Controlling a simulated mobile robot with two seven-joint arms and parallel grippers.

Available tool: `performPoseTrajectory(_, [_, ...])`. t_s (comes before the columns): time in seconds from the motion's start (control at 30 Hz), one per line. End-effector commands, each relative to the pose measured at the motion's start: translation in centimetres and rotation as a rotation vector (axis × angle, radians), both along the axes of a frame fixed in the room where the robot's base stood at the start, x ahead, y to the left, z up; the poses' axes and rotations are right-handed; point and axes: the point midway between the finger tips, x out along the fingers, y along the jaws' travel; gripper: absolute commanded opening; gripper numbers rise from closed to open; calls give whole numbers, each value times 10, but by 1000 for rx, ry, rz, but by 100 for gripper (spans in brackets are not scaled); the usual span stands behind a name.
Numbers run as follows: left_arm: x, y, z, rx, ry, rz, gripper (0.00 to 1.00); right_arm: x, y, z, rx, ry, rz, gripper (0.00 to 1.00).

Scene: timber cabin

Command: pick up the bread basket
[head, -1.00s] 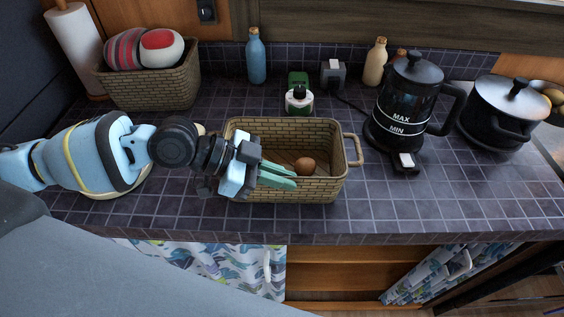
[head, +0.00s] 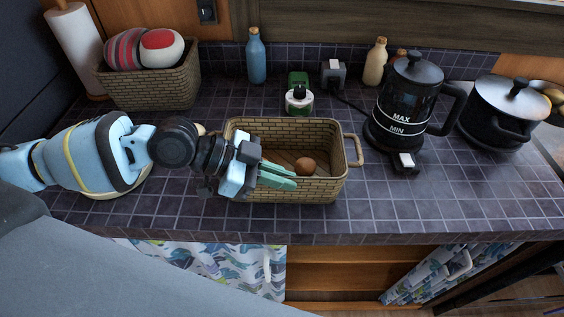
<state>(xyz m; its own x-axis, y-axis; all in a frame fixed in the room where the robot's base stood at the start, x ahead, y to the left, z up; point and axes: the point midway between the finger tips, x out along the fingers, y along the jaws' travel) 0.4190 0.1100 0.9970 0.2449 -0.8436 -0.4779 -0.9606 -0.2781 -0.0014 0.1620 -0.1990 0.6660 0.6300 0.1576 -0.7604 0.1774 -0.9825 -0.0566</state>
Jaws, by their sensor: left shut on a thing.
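The bread basket (head: 312,190) is a tan woven rectangular basket on the dark tiled counter, with a handle (head: 354,150) at its right end. A small round brown item (head: 305,166) lies inside it. The basket looks level and seems to rest on the counter. My right gripper is not in view.
A black coffee maker (head: 406,105) and a black pot (head: 503,110) stand to the right. Another woven basket (head: 155,86) with cushion-like items is at back left. The counter's front right is clear.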

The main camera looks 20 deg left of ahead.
Motion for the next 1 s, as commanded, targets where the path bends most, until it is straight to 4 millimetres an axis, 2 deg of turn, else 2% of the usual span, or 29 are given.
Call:
performPoseTrajectory(0.47, [-2,-1,-1,1,10,-3,0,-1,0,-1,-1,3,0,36])
performPoseTrajectory(0.67, [-2,-1,10,2,9,-2,0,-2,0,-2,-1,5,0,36])
performPoseTrajectory(0.9, [-1,-1,35,1,2,-3,0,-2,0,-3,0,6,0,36])
performPoseTrajectory(1.0, [-9,-8,37,2,2,-6,0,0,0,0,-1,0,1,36])
